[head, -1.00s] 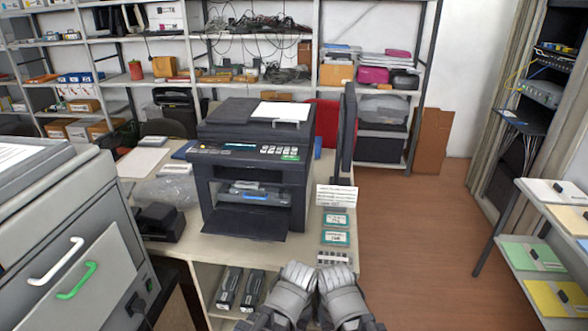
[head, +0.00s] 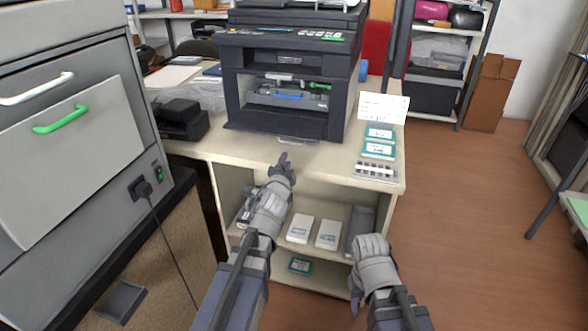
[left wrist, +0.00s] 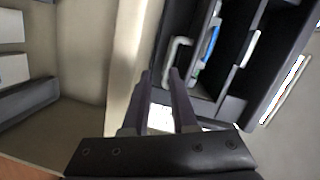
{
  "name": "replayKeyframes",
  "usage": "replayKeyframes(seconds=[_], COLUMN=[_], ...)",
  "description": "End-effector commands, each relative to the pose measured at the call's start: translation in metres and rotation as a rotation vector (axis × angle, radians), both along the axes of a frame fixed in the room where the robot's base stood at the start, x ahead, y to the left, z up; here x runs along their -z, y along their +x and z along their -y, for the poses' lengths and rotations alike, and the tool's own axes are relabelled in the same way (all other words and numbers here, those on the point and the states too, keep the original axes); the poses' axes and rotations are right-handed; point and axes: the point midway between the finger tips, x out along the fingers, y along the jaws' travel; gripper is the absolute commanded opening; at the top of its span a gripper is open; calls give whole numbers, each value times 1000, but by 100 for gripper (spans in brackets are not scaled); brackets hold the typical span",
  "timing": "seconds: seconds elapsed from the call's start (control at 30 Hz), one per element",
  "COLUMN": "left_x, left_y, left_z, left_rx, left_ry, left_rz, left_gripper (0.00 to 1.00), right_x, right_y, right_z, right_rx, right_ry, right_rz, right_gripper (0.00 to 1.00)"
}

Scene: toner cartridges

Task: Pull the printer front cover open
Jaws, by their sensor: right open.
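The dark printer (head: 290,75) stands on the cream counter. Its front cover (head: 275,121) is a dark panel lying folded down at the front, with the inside of the printer showing above it. A pale handle loop (head: 298,140) sticks out at the cover's front edge; it also shows in the left wrist view (left wrist: 172,50). My left gripper (head: 284,158) is just in front of and below the handle. Its two fingers (left wrist: 160,74) are apart, with the tips close to the loop; I cannot tell if they touch it. My right gripper (head: 355,296) hangs low at the right, away from the printer.
A white sign (head: 384,107) and teal-labelled boxes (head: 379,141) stand on the counter (head: 334,165) right of the printer. A black device (head: 178,122) is at the left. A grey cabinet (head: 70,140) fills the left side. White boxes (head: 299,230) sit on the shelf below.

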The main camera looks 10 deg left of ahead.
Motion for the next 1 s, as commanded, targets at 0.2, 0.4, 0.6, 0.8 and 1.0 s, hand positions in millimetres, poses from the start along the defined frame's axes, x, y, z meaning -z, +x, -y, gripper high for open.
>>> replayKeyframes(seconds=[0.2,0.4,0.6,0.8,1.0], left_x=[14,11,8,6,1], left_y=[8,7,7,17,43], left_z=[-11,-11,-10,-10,-10], left_rx=[99,144,153,152,152], left_ry=[217,313,329,326,326], left_rz=[187,266,278,277,276], left_gripper=[26,26,26,26,26], right_x=[59,73,73,70,65], right_y=[0,0,0,0,0], right_z=[0,0,0,0,1], right_rx=[-1,-2,-2,-1,0], right_ry=[-2,-2,-2,-2,-3], right_rz=[1,0,0,1,1], right_gripper=[50,50,50,50,50])
